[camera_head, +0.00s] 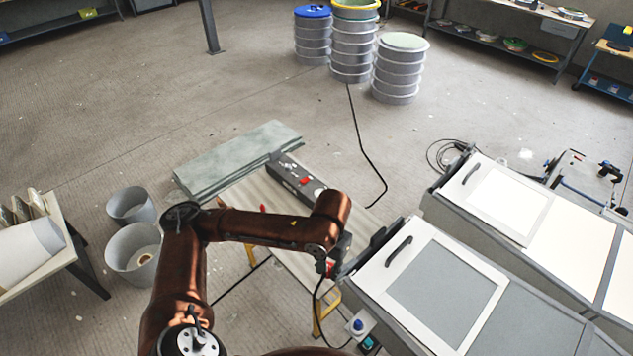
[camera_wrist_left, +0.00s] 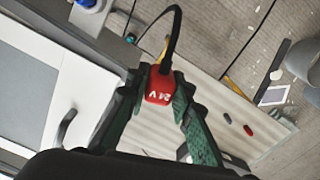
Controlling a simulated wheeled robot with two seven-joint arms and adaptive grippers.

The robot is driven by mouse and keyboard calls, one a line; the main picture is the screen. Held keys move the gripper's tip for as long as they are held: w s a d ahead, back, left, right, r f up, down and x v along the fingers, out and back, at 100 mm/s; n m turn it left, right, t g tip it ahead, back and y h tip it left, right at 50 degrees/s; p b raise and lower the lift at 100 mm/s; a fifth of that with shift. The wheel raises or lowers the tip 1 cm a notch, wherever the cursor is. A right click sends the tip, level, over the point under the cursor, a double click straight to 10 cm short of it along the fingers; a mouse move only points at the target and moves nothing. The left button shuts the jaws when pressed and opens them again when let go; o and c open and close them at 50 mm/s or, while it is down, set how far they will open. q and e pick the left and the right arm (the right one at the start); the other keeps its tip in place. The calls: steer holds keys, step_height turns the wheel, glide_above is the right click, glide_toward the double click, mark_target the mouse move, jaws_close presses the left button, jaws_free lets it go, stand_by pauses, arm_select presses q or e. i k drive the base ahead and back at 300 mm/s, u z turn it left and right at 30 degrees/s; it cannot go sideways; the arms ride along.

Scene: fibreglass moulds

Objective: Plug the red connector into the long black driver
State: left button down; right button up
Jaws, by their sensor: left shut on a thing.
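The long black driver (camera_head: 291,176), with a lighter top face and a small red part on it, lies at the far end of the narrow light table (camera_head: 238,196) in the head view. My left gripper (camera_head: 333,262) is at the near right end of this table, well apart from the driver. In the left wrist view my left gripper (camera_wrist_left: 158,92) is shut on the red connector (camera_wrist_left: 159,86), marked 24V, with a black cable (camera_wrist_left: 174,35) running from it. The head view shows only a little red at the gripper. I cannot make out the driver in the wrist view. My right gripper is not in view.
White-topped cabinets with handles (camera_head: 400,251) stand close to the right of my left gripper. A blue socket (camera_head: 358,325) is on the near cabinet's side. Grey buckets (camera_head: 132,205) stand left on the floor. A grey-green slab (camera_head: 240,157) lies beyond the table.

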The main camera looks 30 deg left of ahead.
mark_target(307, 193)
steer(key=z, duration=3)
steer(key=k, duration=1.95)
steer(key=u, duration=1.9)
steer(key=i, duration=1)
steer(key=z, duration=0.05)
